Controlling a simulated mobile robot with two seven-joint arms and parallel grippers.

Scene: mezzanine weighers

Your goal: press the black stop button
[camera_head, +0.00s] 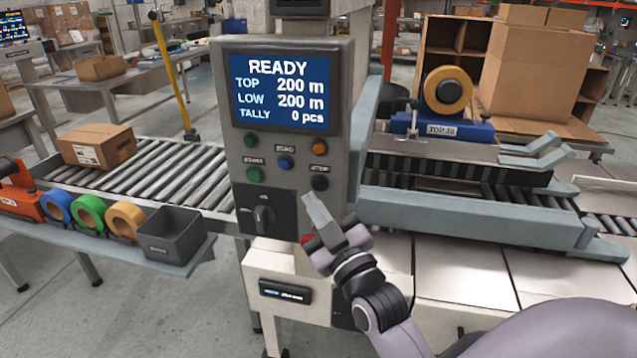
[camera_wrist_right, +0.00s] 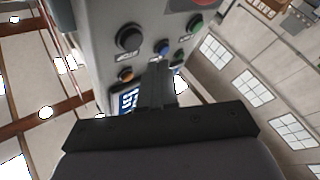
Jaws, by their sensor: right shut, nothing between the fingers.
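The black stop button (camera_head: 320,183) sits on the right side of the grey control panel (camera_head: 221,95), under a small label. My right gripper (camera_head: 308,197) is shut and empty, its tip just below and slightly left of the button in the head view. I cannot tell whether they touch there. In the right wrist view the black button (camera_wrist_right: 129,38) lies to the upper left of the shut fingers (camera_wrist_right: 159,68), apart from them in the picture. My left gripper is not in view.
Nearby are a blue button (camera_head: 285,162), green button (camera_head: 254,175), orange button (camera_head: 319,147) and rotary switch (camera_head: 264,217). A red knob (camera_head: 306,239) is partly hidden behind my gripper. The screen (camera_head: 285,92) reads READY. A roller conveyor (camera_head: 180,178) runs left.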

